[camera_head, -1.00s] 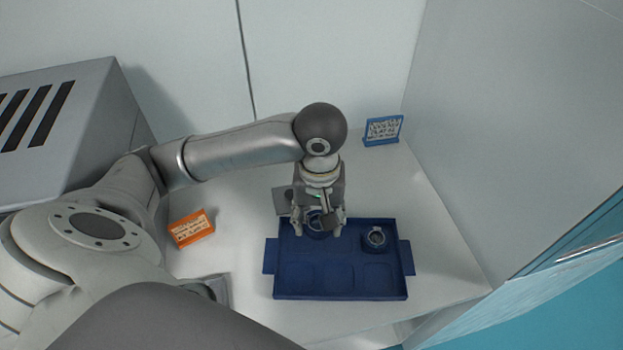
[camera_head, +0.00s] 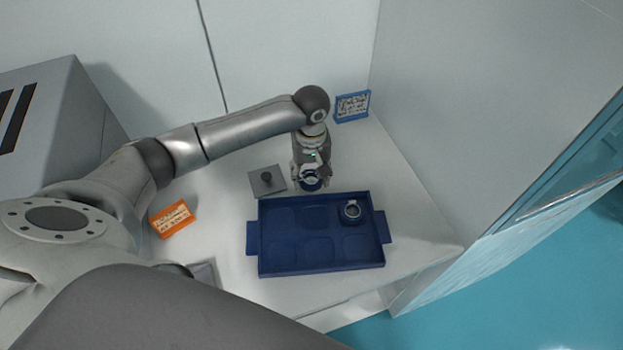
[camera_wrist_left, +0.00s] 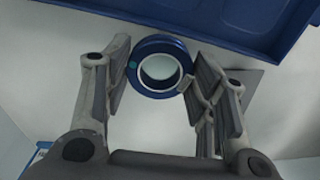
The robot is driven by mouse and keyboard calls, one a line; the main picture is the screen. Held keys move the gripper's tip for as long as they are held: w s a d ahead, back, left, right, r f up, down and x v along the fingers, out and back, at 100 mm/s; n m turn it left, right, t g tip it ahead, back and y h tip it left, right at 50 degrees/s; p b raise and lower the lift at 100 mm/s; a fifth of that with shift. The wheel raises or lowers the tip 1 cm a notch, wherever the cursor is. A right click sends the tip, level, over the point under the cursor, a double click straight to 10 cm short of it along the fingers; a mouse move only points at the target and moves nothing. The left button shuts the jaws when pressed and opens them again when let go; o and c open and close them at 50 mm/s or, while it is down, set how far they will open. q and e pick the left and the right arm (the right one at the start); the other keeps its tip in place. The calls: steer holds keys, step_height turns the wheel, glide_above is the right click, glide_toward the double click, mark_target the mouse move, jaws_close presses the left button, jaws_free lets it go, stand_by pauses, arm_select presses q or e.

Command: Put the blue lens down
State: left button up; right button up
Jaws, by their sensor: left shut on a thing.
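The blue lens (camera_head: 311,184) is a blue ring with clear glass. My left gripper (camera_head: 312,183) is shut on it, behind the back edge of the blue tray (camera_head: 253,240) and close over the white table; I cannot tell whether the lens touches the table. In the left wrist view the lens (camera_wrist_left: 160,68) sits between the two fingers (camera_wrist_left: 160,85), with the tray's edge beyond it. My right gripper is not in view.
Another ringed lens (camera_head: 352,210) stands in the tray's back right compartment; the other compartments look empty. A grey plate with a dark knob (camera_head: 267,180) lies left of my gripper. An orange sign (camera_head: 172,219) and a blue sign (camera_head: 352,106) stand on the table. A wall rises at right.

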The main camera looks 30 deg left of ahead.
mark_target(312, 175)
arm_select(q)
steer(key=shift+w+a+f, duration=0.1)
steer(key=shift+w+f, duration=0.25)
steer(key=shift+f, duration=1.65)
steer(key=o, duration=1.1)
steer(key=shift+f, duration=0.1)
steer(key=shift+c, duration=0.2)
